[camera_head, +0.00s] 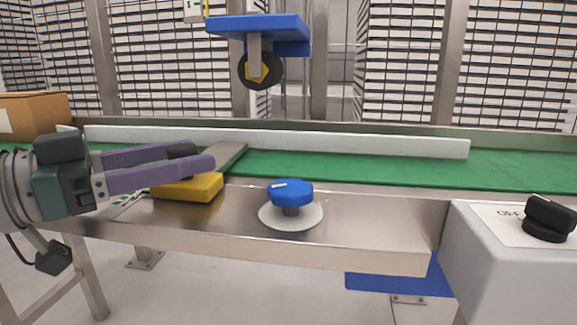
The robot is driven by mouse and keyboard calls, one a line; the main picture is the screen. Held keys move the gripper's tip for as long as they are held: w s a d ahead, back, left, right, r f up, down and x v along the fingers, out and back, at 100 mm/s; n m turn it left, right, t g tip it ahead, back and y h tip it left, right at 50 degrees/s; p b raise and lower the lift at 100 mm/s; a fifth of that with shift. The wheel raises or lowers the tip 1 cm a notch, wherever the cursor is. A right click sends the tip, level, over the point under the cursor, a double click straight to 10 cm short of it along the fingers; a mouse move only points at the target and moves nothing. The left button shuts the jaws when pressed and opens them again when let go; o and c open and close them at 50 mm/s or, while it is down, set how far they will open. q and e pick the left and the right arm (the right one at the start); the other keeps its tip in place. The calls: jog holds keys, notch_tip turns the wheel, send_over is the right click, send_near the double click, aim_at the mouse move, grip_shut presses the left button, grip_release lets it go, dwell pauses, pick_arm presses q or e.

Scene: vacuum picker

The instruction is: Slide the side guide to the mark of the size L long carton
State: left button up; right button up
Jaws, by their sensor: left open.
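The side guide is a long pale bar (300,141) lying along the far side of the green belt. A grey metal arm (234,155) crosses the belt edge from it to a yellow block (200,188) on the steel front ledge. Green and white marks (128,199) show on the ledge left of the block, partly hidden by my gripper. My left gripper (196,155), with purple fingers, is open above the yellow block. A dark rounded part (183,148) shows at the fingers; I cannot tell whether they touch it. My right gripper is out of view.
A blue knob (291,192) on a white disc stands on the ledge right of the block. A grey box with a black switch (548,217) is at the right. A brown carton (35,115) sits at far left. A blue bracket with a wheel (261,70) hangs above the belt.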

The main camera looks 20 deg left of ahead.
pick_arm(q)
jog(key=shift+w+d, duration=0.25)
jog(key=shift+w, duration=0.1)
grip_shut()
dwell(0.4)
dwell(0.9)
